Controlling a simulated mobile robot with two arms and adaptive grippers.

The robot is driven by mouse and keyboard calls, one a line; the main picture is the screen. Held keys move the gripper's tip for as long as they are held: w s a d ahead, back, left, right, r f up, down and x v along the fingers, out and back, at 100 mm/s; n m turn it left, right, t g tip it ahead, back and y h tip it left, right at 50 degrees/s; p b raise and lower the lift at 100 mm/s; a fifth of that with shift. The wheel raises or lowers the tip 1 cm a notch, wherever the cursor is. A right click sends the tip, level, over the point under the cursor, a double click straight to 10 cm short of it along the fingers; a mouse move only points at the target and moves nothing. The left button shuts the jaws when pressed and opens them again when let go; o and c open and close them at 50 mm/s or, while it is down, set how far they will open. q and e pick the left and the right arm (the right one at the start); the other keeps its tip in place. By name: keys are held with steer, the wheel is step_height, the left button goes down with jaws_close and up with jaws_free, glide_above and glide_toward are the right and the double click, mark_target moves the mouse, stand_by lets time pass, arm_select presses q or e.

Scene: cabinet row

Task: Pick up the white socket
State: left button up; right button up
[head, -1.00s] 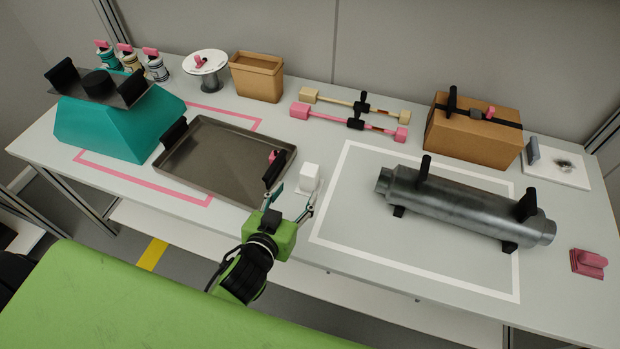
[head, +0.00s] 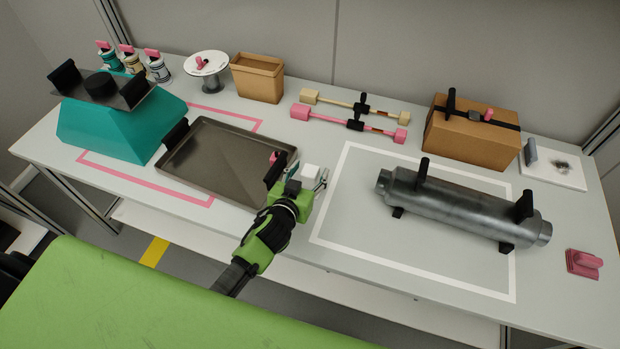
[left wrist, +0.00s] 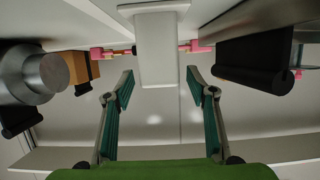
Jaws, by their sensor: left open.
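The white socket (head: 310,171) stands on the table between the dark tray and the white outlined rectangle. My left gripper (head: 302,181) is right at it, with its green body hiding the socket's lower part in the head view. In the left wrist view, which looks upside down, the socket (left wrist: 157,50) is a pale block in line with the gap between the fingers. My left gripper's fingers (left wrist: 160,80) are spread wide, one to each side of it, with nothing gripped. I cannot tell how deep the socket is between them. My right gripper is not in view.
The dark tray (head: 213,165), with black handles, lies close on the left. A metal cylinder (head: 460,205) with black handles lies on the right. Two bars with block ends (head: 330,116) and a cardboard box (head: 472,138) stand behind. The white outlined area's left part is clear.

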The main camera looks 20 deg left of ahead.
arm_select(q)
steer(key=shift+w+f, duration=0.2)
steer(key=shift+w, duration=0.3)
steer(key=c, duration=1.2)
steer(key=shift+r, duration=0.1)
